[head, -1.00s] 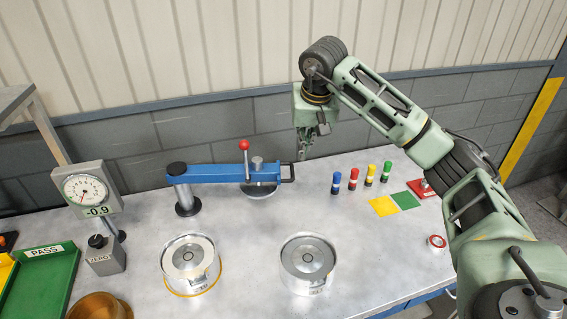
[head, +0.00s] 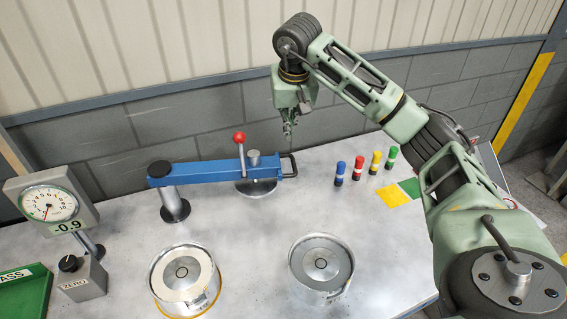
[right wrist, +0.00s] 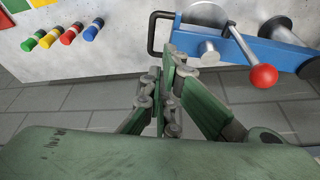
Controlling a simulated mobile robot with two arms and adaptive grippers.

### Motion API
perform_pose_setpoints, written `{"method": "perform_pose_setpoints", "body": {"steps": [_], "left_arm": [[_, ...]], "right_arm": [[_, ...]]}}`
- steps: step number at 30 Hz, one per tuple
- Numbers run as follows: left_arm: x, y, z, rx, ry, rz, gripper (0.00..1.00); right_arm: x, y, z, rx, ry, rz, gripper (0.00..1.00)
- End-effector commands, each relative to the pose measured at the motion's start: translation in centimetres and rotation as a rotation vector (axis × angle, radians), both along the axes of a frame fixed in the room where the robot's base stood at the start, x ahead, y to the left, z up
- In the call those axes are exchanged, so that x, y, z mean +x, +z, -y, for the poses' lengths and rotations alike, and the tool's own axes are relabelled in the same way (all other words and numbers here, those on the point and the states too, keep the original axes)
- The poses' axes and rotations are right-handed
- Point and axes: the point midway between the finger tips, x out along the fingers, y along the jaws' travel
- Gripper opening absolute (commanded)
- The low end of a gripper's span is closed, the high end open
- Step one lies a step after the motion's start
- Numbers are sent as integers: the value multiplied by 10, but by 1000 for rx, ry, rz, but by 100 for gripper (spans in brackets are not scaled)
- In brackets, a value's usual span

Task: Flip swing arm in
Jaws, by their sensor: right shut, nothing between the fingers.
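The blue swing arm (head: 215,172) lies roughly level across the back of the table, on a dark-capped post (head: 173,203) at its left end. It carries a red-knobbed lever (head: 239,138), a round metal pad (head: 256,187) below and a black loop handle (head: 290,167) at its right end. The swing arm also shows in the right wrist view (right wrist: 265,50), with the handle (right wrist: 153,35). My right gripper (head: 289,133) is shut and empty, pointing down behind and above the handle, apart from it. My left gripper is not in view.
Two round metal clutch fixtures (head: 184,273) (head: 322,262) stand in front of the swing arm. A dial gauge (head: 50,205) reads -0.9, beside a ZERO box (head: 80,278) and a green PASS tray (head: 25,295). Several coloured markers (head: 358,168) stand at right. A wall (head: 130,140) rises behind.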

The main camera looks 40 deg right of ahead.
Motion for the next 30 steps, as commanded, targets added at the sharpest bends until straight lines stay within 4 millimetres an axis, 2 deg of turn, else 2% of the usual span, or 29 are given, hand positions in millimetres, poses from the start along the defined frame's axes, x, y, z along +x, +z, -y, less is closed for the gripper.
{"method": "perform_pose_setpoints", "body": {"steps": [1, 3, 10, 25, 30], "left_arm": [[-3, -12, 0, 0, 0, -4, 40], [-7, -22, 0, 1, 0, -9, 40], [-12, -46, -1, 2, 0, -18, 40], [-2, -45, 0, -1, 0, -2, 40], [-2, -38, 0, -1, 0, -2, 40]], "right_arm": [[0, -12, 0, 0, 0, 0, 0], [0, -21, 0, 0, 0, 0, 0], [0, -45, 0, 0, 0, 0, 0], [0, -47, 0, 0, 0, -1, 0], [4, -63, 2, 1, -1, -5, 0]]}}
